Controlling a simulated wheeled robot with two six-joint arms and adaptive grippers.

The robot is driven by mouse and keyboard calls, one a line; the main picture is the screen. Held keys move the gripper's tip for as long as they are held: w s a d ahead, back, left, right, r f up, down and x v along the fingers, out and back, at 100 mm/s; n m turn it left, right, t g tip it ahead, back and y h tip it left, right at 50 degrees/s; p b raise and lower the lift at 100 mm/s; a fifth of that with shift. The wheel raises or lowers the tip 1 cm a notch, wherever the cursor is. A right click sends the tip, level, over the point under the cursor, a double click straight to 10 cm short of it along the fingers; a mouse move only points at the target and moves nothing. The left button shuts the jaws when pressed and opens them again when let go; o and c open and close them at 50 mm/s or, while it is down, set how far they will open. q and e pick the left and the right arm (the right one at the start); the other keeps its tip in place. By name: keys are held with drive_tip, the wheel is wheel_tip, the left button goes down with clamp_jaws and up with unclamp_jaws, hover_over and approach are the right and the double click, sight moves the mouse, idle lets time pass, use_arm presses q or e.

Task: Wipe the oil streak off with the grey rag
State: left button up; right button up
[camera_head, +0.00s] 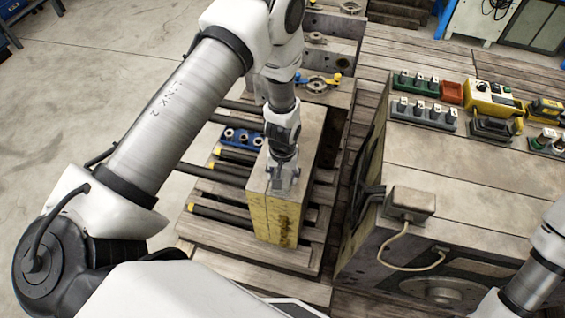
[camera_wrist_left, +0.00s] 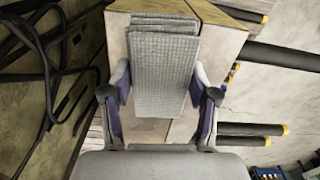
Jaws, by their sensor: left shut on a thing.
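The grey rag (camera_wrist_left: 160,72) is a folded, textured cloth between the fingers of my left gripper (camera_wrist_left: 160,103). In the head view my left gripper (camera_head: 284,184) points down over the front part of the top of a tall yellow-sided block (camera_head: 262,216), shut on the rag (camera_head: 281,187). I cannot tell whether the rag touches the block. A dark streak (camera_head: 284,222) shows on the block's yellow front face, below the gripper; it may be the oil streak. Part of my right arm shows at the lower right, but its gripper is out of view.
The block stands on a slatted wooden pallet (camera_head: 290,258) with dark, yellow-tipped rods (camera_head: 222,216) beside it. A large mould (camera_head: 455,175) stands to the right, with a cable box (camera_head: 410,203) and several tools on top.

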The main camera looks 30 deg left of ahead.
use_arm(q)
wheel_tip(320, 180, up, 3)
drive_tip(key=shift+s+r+p, duration=0.1)
drive_tip(key=shift+p, duration=0.8)
drive_tip(key=shift+r+p, duration=0.5)
drive_tip(key=shift+r, duration=0.05)
